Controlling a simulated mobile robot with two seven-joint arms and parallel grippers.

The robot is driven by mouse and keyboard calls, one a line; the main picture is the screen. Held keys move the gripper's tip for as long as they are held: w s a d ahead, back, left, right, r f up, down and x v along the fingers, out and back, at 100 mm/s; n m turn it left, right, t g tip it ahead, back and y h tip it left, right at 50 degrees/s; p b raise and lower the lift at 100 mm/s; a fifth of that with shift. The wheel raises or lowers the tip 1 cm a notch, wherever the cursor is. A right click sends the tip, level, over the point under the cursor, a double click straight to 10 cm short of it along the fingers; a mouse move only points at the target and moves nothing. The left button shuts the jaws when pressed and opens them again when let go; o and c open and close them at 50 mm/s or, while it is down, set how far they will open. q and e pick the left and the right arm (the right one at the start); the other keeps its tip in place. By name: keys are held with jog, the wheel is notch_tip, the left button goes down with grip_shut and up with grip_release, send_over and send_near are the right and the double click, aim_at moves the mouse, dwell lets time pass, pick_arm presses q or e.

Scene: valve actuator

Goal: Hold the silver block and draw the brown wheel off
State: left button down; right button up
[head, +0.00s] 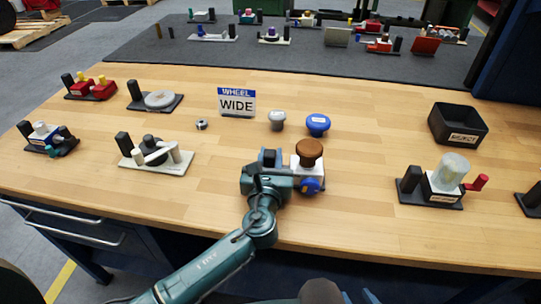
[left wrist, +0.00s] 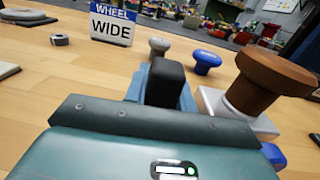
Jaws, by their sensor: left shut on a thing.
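The silver block (head: 309,178) stands near the table's front, with the brown wheel (head: 309,149) on top and a blue knob (head: 311,186) on its front. The block (left wrist: 212,101) and wheel (left wrist: 268,80) also show at the right of the left wrist view. My left gripper (head: 268,161) is shut on a black post (left wrist: 168,79) just left of the block. The wheel is apart from the gripper. At the bottom edge of the head view, small dark and bluish parts of mine show; I cannot tell my right gripper's state there.
A sign reading WHEEL WIDE (head: 237,102) stands behind, near a grey knob (head: 277,120), a blue knob (head: 318,124) and a small metal ring (head: 201,125). A black bin (head: 440,129) is at right. Other fixtures flank both sides. Bare wood lies right of the block.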

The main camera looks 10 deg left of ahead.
pick_arm(q)
jog(key=shift+f, duration=0.3)
dwell(0.7)
jog(key=shift+f, duration=0.1)
jog(key=shift+r, duration=0.4)
dwell(1.7)
jog(key=c, duration=1.1)
grip_release()
jog(key=shift+f, duration=0.1)
jog(key=s, duration=1.2)
jog(key=shift+d, duration=0.4)
